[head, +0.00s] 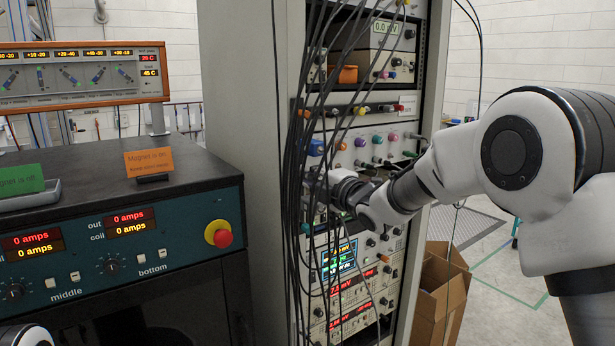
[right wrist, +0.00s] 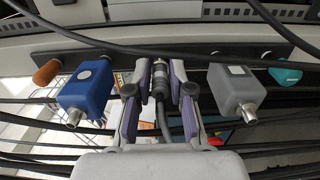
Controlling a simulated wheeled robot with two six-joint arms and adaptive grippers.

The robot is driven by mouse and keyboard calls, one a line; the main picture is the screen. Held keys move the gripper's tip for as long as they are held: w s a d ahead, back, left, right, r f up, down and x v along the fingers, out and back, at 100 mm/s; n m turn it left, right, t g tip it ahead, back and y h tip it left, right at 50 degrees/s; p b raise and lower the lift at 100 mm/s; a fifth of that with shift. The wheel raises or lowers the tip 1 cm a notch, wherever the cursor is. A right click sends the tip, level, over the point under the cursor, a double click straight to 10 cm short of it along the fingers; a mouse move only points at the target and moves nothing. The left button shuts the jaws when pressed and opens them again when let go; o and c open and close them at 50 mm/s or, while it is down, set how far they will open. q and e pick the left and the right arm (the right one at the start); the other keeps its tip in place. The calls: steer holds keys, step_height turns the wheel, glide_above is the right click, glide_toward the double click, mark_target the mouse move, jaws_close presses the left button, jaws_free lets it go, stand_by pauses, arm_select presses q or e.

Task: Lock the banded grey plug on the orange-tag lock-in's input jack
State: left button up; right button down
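My right gripper (head: 320,190) reaches in from the right to the front of the instrument rack, among hanging black cables. In the right wrist view its two fingers (right wrist: 160,82) stand on either side of a grey cylindrical plug (right wrist: 159,78), apparently closed on it. A dark cable runs from the plug back toward the wrist. The plug's far end lies near a dark rail, and I cannot tell whether it touches a jack. The orange-tag lock-in and its input jack cannot be made out with certainty. My left gripper is out of view.
A blue box connector (right wrist: 85,92) and a grey box connector (right wrist: 236,90) flank the fingers closely. An orange cylinder (right wrist: 46,72) and a teal piece (right wrist: 285,74) sit farther out. Black cables cross the rack front. A magnet console (head: 120,240) stands left; a cardboard box (head: 440,295) stands right.

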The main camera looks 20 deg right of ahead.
steer(key=shift+s+f, duration=0.1)
steer(key=shift+f, duration=0.05)
steer(key=shift+b+v, duration=0.65)
steer(key=shift+v, duration=0.15)
steer(key=shift+d, duration=0.1)
